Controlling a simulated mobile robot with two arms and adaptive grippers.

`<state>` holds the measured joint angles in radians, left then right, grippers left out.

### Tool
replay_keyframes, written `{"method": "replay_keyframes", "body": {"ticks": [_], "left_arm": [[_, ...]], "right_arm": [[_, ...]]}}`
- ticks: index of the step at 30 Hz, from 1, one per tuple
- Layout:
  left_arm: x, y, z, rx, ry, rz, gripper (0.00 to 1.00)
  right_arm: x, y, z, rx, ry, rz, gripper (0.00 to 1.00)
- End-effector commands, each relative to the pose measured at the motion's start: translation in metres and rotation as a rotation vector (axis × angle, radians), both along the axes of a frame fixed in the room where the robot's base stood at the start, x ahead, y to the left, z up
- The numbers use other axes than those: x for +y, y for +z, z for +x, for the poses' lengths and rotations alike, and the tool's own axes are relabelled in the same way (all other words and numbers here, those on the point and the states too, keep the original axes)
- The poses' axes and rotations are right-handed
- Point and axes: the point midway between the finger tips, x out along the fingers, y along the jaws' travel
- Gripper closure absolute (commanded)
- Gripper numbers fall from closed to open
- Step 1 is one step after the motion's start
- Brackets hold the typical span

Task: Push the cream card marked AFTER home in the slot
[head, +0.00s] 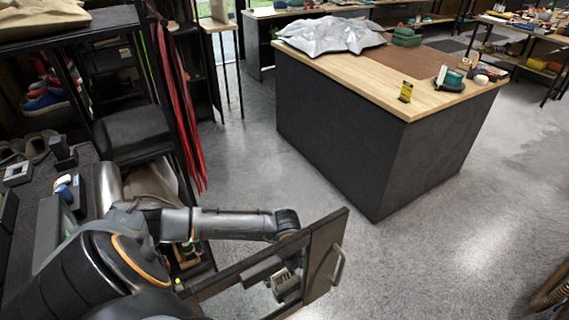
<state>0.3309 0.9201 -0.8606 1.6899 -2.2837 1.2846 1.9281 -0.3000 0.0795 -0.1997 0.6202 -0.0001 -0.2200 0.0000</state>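I cannot make out a cream card marked AFTER or its slot in the head view. My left arm reaches in from the left, and its wrist bends down behind a dark frame. The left gripper (285,284) shows only in part below the frame's bar, beside a dark panel with a bar handle (338,265). Its fingertips are too small and too covered to tell whether they are open or shut, or whether they hold anything. My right gripper is not in view.
A large dark workbench (375,150) with a wooden top stands ahead. Red straps (180,105) hang from a rack at left. The grey floor (450,250) is clear at right.

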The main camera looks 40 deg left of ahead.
Motion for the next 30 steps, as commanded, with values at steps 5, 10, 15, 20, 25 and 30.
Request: {"method": "replay_keyframes", "body": {"ticks": [5,10,15,20,25,30], "left_arm": [[0.0,0.0,0.0,0.0,0.0,0.0,0.08],[0.0,0.011,0.001,-0.001,0.0,0.0,0.08],[0.0,0.043,0.001,-0.004,-0.001,0.0,0.08],[-0.001,0.078,0.001,-0.004,-0.001,0.001,0.08],[-0.002,0.106,0.0,-0.003,-0.001,0.0,0.08],[-0.002,0.118,-0.001,-0.001,-0.001,0.0,0.08]], "right_arm": [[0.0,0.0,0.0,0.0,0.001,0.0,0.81],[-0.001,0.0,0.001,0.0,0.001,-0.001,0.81],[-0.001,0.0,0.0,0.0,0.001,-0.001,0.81],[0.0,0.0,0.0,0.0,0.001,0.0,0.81],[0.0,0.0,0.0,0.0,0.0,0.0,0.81],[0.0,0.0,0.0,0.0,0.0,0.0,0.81]]}}
